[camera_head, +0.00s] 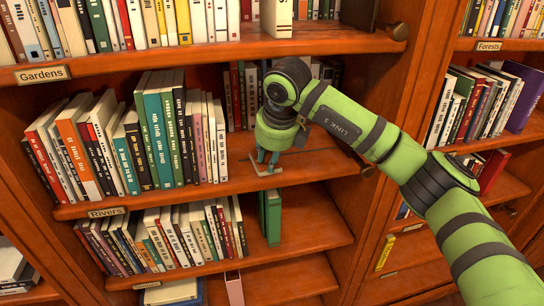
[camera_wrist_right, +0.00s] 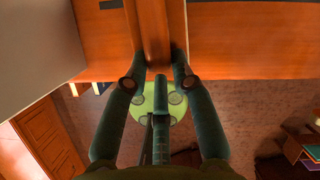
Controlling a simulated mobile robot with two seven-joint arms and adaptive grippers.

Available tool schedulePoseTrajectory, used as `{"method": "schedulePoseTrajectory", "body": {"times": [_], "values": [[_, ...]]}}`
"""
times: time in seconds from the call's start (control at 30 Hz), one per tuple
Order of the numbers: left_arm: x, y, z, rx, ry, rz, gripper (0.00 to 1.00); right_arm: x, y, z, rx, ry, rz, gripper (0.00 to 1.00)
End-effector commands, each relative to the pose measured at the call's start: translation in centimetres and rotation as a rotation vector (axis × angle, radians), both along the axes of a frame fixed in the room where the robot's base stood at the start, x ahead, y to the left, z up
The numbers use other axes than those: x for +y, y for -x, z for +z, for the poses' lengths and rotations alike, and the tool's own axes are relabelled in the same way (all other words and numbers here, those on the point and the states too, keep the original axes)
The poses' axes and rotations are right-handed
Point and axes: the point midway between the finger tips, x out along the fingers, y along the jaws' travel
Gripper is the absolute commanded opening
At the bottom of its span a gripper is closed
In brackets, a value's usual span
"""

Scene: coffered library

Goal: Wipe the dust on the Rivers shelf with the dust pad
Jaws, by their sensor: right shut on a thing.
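The Rivers shelf (camera_head: 312,165) is the wooden board above the Rivers label (camera_head: 106,212); books fill its left part. My right gripper (camera_head: 268,160) reaches down over its open part, right of the books, close to the board. It is shut on what seems to be the dust pad, whose thin pale edge (camera_head: 266,171) shows at the fingertips. In the right wrist view a brown block (camera_wrist_right: 153,40) shows between the fingertips (camera_wrist_right: 158,65); the rest is hidden. I cannot make out dust on the board. My left gripper is not in view.
A row of upright books (camera_head: 170,135) stands left of my gripper, and darker books (camera_head: 237,95) stand behind it. The Gardens shelf (camera_head: 200,58) is above. A post (camera_head: 385,160) bounds the right side. The board right of my gripper is bare.

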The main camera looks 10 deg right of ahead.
Motion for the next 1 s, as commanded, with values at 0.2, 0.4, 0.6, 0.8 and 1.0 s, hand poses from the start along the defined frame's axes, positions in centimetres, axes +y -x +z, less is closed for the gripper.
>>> {"method": "schedulePoseTrajectory", "body": {"times": [0.2, 0.4, 0.6, 0.8, 1.0], "values": [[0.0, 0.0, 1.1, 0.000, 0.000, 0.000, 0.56, 0.0, 0.0, 1.6, 0.003, 0.001, 0.000, 0.00], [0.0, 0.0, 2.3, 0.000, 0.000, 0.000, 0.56, 0.0, 0.0, 3.7, 0.001, 0.002, -0.001, 0.00], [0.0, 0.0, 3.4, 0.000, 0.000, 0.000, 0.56, 0.0, 0.0, 5.6, 0.003, 0.001, 0.000, 0.00], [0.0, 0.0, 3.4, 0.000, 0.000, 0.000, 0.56, 0.0, 0.0, 5.9, 0.003, 0.001, 0.000, 0.00], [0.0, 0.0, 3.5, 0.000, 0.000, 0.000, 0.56, -0.1, 0.0, 6.0, 0.002, 0.001, 0.000, 0.00]]}}
